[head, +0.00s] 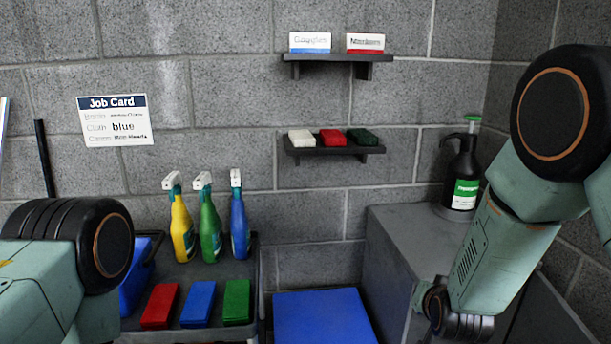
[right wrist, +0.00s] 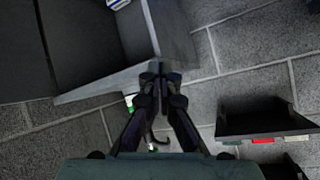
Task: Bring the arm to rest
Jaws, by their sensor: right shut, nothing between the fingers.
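My right gripper (right wrist: 158,70) is shut and empty in the right wrist view. Its two dark fingers meet in front of a grey surface and the block wall. In the head view my right arm comes in from the right and bends down to the wrist near the bottom edge; its fingers are not visible there. My left arm shows at the lower left of the head view, and its gripper is out of the picture.
A grey cabinet (head: 403,228) bearing a dark bottle (head: 463,168) stands beside my right arm. A cart (head: 260,262) holds spray bottles and red (head: 160,306), blue (head: 198,304) and green (head: 236,302) pads. Two wall shelves hold small items. A blue surface (head: 322,318) lies between cart and cabinet.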

